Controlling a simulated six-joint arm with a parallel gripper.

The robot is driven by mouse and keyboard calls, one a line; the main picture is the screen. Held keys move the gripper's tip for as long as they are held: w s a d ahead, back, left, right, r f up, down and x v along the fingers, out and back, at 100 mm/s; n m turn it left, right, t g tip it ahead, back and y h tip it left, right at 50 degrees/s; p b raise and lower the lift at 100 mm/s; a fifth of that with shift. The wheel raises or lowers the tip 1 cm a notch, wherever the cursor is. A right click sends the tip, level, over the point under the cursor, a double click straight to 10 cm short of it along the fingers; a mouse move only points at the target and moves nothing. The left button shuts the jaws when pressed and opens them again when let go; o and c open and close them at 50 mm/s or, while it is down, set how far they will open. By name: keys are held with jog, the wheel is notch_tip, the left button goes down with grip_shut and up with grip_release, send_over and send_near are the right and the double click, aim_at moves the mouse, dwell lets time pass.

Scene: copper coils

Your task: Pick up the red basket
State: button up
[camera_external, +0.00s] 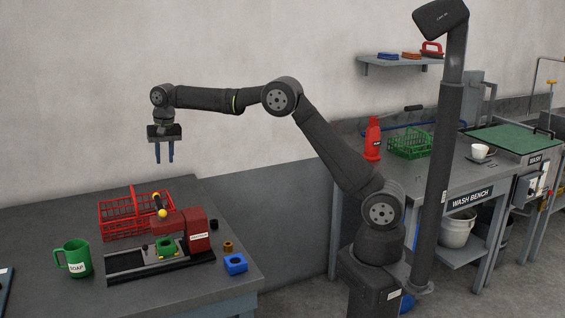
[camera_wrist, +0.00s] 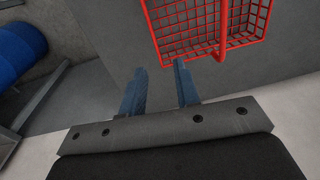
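The red basket (camera_external: 120,222) is a wire basket with an upright handle. It sits at the back of the left table, behind a red machine. In the wrist view the basket (camera_wrist: 180,32) shows at the top, beyond the fingertips, partly cut off by the frame edge. My gripper (camera_external: 164,160) hangs above the table with its blue fingers pointing down, higher than the basket and a little to its right. In the wrist view my gripper (camera_wrist: 160,72) has its two fingers apart with nothing between them.
The red machine (camera_external: 182,226) stands in front of the basket on a dark base (camera_external: 130,268). A green mug (camera_external: 74,258) and a blue block (camera_external: 236,264) are near the table's front. A wash bench (camera_external: 440,175) at right holds a green basket (camera_external: 410,143) and red bottle (camera_external: 373,140).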

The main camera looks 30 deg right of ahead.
aim_at(172, 206)
jog(key=shift+g+h, duration=0.3)
jog(key=shift+h, duration=0.1)
jog(key=f, duration=0.7)
jog(key=w+f, duration=0.1)
jog(key=f, duration=1.2)
jog(key=shift+w+d+f, duration=0.2)
jog(key=shift+w+f, duration=0.05)
jog(key=shift+f, duration=0.1)
grip_shut()
